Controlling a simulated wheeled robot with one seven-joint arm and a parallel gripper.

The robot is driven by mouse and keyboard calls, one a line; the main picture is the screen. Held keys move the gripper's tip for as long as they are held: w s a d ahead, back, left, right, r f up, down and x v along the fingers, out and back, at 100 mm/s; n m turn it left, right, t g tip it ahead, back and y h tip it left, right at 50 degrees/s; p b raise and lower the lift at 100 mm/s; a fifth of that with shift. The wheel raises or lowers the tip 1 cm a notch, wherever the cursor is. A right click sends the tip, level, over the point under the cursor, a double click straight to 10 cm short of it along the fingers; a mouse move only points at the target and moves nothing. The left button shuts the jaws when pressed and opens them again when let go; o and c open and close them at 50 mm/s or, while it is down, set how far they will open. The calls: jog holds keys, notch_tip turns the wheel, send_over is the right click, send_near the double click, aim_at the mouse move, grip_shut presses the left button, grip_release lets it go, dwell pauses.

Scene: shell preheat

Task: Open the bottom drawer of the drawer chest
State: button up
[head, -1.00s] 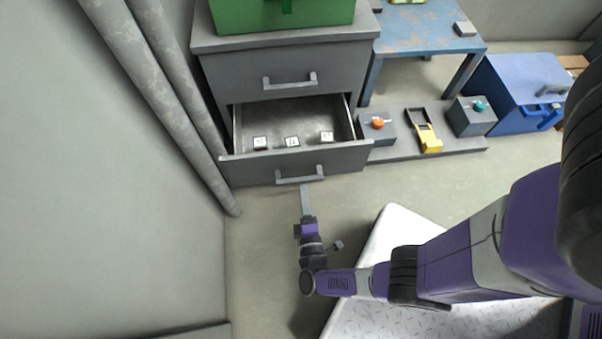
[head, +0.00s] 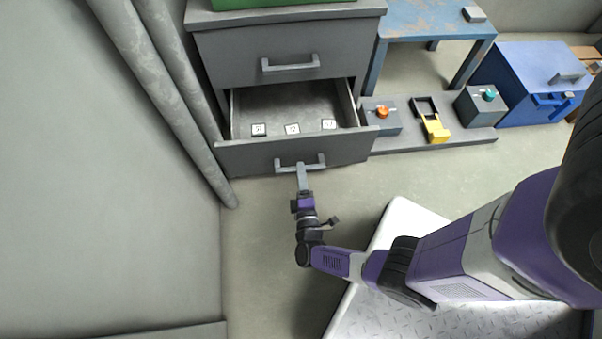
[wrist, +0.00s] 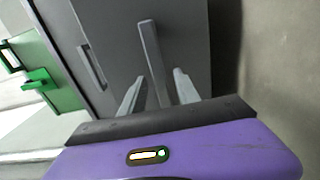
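The grey drawer chest (head: 290,42) stands at the upper left in the head view. Its bottom drawer (head: 240,157) is pulled well out, with three small white marked blocks (head: 292,129) inside. The bottom drawer's bar handle (head: 316,162) is on its front. My gripper (head: 303,172) is at this handle, coming from the front. In the wrist view, the fingers of my gripper (wrist: 158,92) are spread on either side of the handle bar (wrist: 151,50), with gaps showing. The upper drawer (head: 270,50) is closed.
A green box (head: 270,3) sits on the chest. To the right are a blue table (head: 420,20), a low grey board (head: 460,139) with switch-like devices, and a blue box (head: 520,75). Pipes (head: 165,90) run along the left wall. Floor is clear before the drawer.

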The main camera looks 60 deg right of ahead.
jog(key=shift+w+d, duration=0.15)
jog(key=shift+c, duration=0.2)
grip_shut()
dwell(1.2)
